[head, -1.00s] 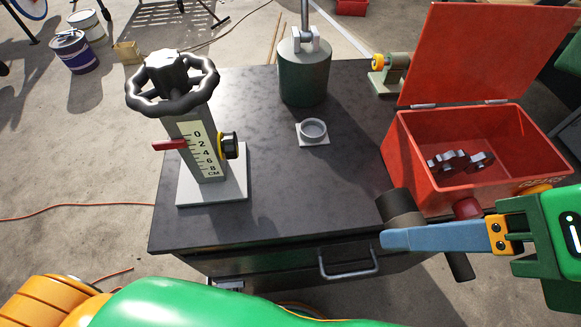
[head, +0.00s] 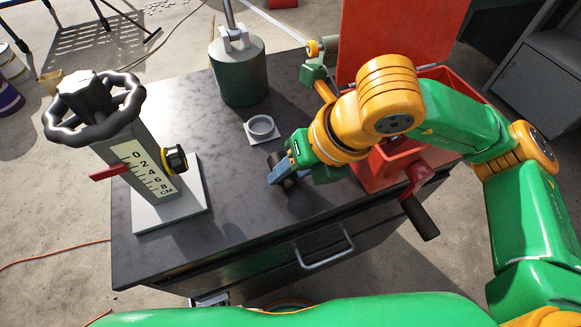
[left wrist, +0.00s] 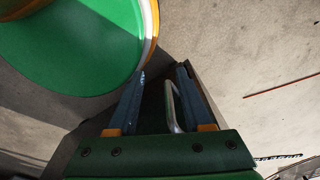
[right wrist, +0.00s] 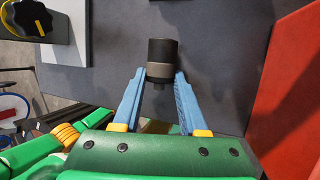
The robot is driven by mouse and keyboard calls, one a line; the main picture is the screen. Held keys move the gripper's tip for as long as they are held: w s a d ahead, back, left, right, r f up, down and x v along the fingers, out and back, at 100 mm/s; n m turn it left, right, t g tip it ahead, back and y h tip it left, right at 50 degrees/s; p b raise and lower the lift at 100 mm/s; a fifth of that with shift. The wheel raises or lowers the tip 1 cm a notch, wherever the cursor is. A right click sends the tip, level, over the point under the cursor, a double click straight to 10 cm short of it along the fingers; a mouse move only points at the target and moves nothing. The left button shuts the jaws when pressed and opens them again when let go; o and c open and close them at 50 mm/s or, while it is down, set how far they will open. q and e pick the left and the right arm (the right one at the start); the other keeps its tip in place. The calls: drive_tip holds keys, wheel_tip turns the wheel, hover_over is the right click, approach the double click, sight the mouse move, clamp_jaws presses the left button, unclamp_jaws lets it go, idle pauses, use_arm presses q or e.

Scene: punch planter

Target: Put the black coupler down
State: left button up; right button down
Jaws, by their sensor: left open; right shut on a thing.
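The black coupler (right wrist: 161,58) is a dark cylinder with a greyer, narrower lower end, between the fingertips of my right gripper (right wrist: 155,86). The coupler (head: 288,181) is partly covered by the fingers there. I cannot tell whether it touches the tabletop. My left gripper (left wrist: 152,95) is open and empty in the left wrist view, beside a metal drawer handle (left wrist: 173,106). It is outside the head view.
A hand-wheel press (head: 140,165) with a scale stands on the left of the table. A green cylinder (head: 238,75) stands at the back. The red box (head: 375,168), with a crank (head: 418,205) at its front, is on the right. The table's front middle is clear.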

drive_tip(key=shift+f, duration=0.1)
drive_tip(key=c, duration=0.7)
unclamp_jaws()
drive_tip(key=shift+c, duration=0.2)
drive_tip(key=shift+r, duration=0.2)
drive_tip(key=p+v, duration=0.1)
drive_tip(key=v, duration=1.1)
